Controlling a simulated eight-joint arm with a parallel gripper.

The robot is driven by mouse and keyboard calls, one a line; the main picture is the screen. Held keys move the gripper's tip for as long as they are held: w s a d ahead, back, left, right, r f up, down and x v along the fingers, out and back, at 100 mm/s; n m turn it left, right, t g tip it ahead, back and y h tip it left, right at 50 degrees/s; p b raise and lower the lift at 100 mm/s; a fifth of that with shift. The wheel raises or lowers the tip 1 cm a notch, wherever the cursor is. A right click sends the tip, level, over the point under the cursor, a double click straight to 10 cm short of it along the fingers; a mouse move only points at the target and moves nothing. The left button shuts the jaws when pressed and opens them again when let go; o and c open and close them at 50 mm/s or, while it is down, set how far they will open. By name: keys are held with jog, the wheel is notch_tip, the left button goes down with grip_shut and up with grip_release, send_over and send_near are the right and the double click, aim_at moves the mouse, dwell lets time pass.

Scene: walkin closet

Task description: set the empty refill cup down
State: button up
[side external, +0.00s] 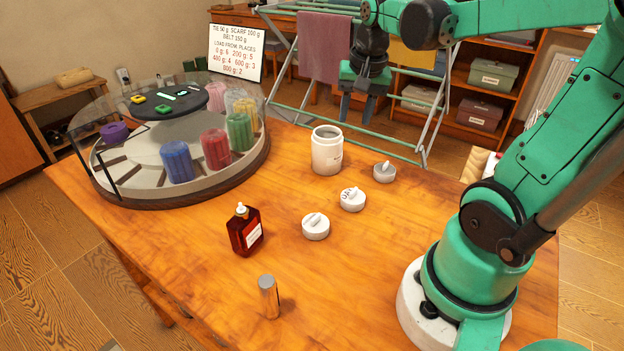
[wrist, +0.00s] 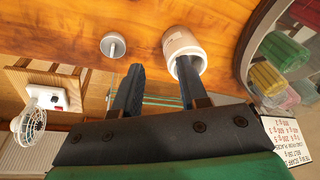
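My gripper (side external: 357,108) is raised above the far side of the table, behind the white jar in the side view. Its two fingers are apart with nothing between them; the wrist view also shows this gap (wrist: 159,66). The open white jar (side external: 327,155) stands upright on the table and also shows in the wrist view (wrist: 182,44). A small grey round cup-like piece (side external: 384,174) with a pale upright part stands to its right; it also shows in the wrist view (wrist: 113,46). I cannot tell which of these is the refill cup.
A red-brown bottle (side external: 245,232) and a metal cylinder (side external: 269,297) stand in front. A round clear-walled carousel (side external: 131,178) with coloured rolls fills the left. A drying rack (side external: 420,105) stands behind the table.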

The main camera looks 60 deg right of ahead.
jog(key=w+a+f+n+t+y, duration=0.1)
jog(key=a+n+t, duration=0.4)
jog(key=a+n, duration=0.6)
jog(key=a, duration=0.4)
jog(key=shift+w+a+f+n, duration=0.15)
jog(key=shift+a+n, duration=0.1)
jog(key=shift+n, duration=0.15)
